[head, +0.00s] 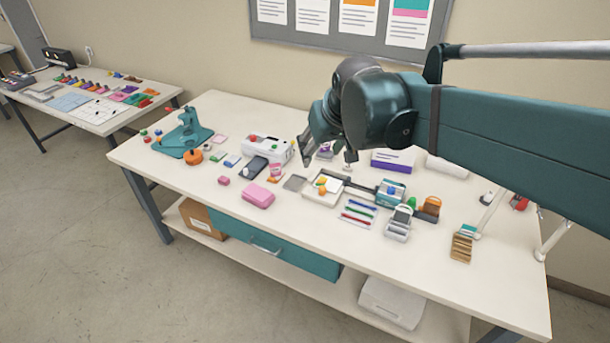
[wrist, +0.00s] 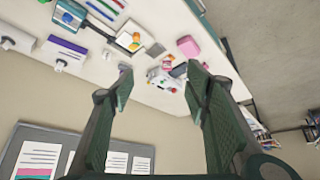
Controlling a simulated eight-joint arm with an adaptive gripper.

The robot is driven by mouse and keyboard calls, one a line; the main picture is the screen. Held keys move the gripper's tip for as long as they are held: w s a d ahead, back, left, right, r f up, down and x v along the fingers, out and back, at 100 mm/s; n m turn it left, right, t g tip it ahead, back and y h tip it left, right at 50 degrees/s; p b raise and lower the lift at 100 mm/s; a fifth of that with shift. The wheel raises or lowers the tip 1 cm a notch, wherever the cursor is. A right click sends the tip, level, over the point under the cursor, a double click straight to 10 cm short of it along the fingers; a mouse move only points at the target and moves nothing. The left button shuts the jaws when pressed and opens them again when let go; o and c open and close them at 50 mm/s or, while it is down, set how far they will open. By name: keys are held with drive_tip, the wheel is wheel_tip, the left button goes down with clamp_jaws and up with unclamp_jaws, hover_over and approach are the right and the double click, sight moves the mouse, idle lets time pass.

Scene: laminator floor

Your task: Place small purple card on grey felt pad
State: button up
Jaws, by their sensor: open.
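My gripper (head: 326,150) is open and empty, raised over the back middle of the workbench; in the wrist view its two fingers (wrist: 160,80) are spread wide apart. A small flat grey square, which looks like the grey felt pad (head: 295,183), lies bare on the bench left of a white tray. It also shows in the wrist view (wrist: 155,49). I cannot clearly make out the small purple card. A small purplish thing (wrist: 124,68) shows beside the left finger in the wrist view, too small to identify.
A pink block (head: 258,195) and a white machine (head: 268,147) stand left of the pad. The white tray (head: 322,190) holds orange and yellow pieces. Coloured pens (head: 357,212) and a teal press (head: 184,138) are on the bench. The front left of the bench is mostly clear.

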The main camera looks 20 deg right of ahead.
drive_tip(key=s+a+f, duration=0.1)
drive_tip(key=s+f, duration=0.2)
drive_tip(key=s, duration=0.5)
drive_tip(key=s+a+f, duration=0.2)
drive_tip(key=s+f, duration=0.2)
drive_tip(key=s, duration=0.5)
drive_tip(key=shift+a+t, duration=0.25)
drive_tip(key=shift+t, duration=0.15)
